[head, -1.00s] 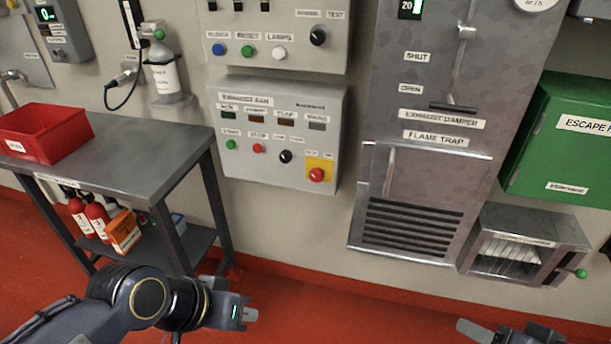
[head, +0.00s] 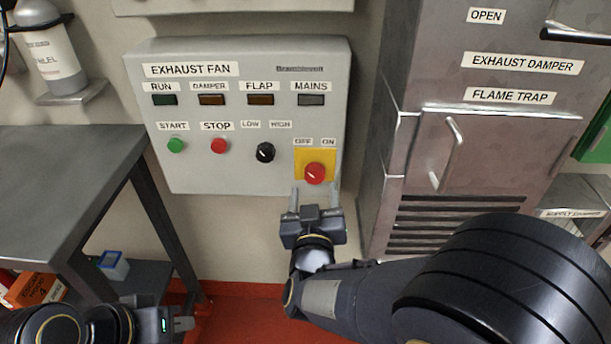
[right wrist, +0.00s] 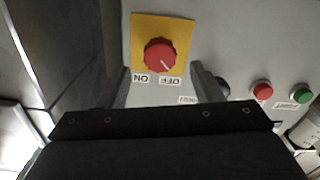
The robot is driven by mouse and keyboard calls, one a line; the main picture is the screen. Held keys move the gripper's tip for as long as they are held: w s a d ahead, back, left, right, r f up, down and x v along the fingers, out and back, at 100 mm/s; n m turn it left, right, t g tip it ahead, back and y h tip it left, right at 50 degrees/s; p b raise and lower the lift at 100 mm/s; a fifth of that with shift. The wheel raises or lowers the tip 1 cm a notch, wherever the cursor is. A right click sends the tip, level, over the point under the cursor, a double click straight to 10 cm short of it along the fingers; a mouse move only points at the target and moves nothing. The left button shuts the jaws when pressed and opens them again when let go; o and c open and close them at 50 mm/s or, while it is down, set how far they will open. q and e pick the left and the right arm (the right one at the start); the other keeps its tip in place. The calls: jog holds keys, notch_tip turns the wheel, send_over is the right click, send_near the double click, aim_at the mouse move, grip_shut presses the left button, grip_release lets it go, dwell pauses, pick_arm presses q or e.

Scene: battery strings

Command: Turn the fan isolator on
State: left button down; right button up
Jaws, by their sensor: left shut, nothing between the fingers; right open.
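The fan isolator is a red rotary knob (head: 315,173) on a yellow plate (head: 329,156), low right on the exhaust fan panel (head: 250,105). Its white mark points up and left, towards the OFF label. In the right wrist view the knob (right wrist: 160,55) appears upside down, its mark towards OFF. My right gripper (head: 315,196) is open just below and in front of the knob, one finger towards each side. In the wrist view its fingers stand either side below the knob, apart from it. My left gripper (head: 184,324) is shut and empty at the bottom left.
The green start button (head: 175,145), red stop button (head: 219,145) and black low/high selector (head: 265,152) are left of the isolator. A grey table (head: 60,185) stands at left. The metal flame trap cabinet (head: 470,150) juts out at right, close to my right arm.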

aim_at(315, 178)
jog(key=w, duration=0.6)
jog(key=shift+w+b, duration=0.1)
jog(key=shift+b, duration=0.2)
jog(key=shift+c, duration=0.5)
jog(key=c, duration=0.9)
